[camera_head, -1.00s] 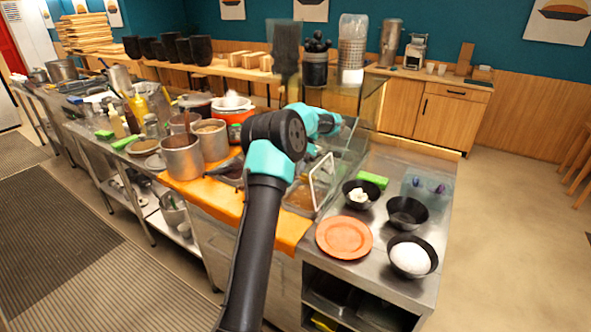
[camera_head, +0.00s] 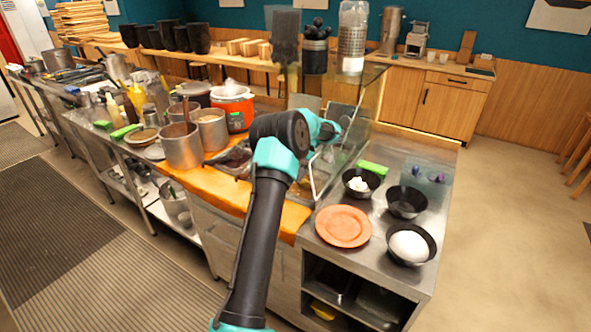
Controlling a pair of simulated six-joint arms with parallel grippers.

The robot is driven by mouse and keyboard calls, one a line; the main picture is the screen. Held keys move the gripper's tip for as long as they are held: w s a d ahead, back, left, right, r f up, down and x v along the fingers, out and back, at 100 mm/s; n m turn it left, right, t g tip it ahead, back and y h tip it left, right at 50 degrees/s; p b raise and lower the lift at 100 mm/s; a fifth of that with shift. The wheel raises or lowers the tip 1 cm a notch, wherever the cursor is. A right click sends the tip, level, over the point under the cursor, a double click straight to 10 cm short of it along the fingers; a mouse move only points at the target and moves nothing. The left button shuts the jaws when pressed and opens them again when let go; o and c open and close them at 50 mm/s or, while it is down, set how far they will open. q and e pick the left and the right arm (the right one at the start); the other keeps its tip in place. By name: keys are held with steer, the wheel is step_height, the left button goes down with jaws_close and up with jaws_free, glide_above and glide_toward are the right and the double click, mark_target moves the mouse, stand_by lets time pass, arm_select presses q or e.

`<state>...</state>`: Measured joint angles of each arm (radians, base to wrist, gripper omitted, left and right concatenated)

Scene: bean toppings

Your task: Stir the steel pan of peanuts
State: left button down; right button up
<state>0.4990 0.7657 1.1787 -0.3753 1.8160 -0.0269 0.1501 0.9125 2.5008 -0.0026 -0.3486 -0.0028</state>
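One of my arms rises from the lower middle and bends away over the counter. Its teal wrist is by the glass guard, and its gripper is hidden or too unclear to make out. My other gripper is out of view. A recessed steel pan with brown contents (camera_head: 301,188) shows partly behind the arm and a wire-like frame. I cannot tell whether these are peanuts. Two steel pots stand left of the arm: a nearer pot (camera_head: 182,150) with a brown handle-like piece in it, and a farther pot (camera_head: 213,132).
An orange plate (camera_head: 343,226), a bowl of white food (camera_head: 410,246), an empty black bowl (camera_head: 407,201) and a smaller filled bowl (camera_head: 360,183) stand on the right counter. A glass guard (camera_head: 362,105) rises beyond the arm. A red-orange pot (camera_head: 233,104) stands behind the steel pots.

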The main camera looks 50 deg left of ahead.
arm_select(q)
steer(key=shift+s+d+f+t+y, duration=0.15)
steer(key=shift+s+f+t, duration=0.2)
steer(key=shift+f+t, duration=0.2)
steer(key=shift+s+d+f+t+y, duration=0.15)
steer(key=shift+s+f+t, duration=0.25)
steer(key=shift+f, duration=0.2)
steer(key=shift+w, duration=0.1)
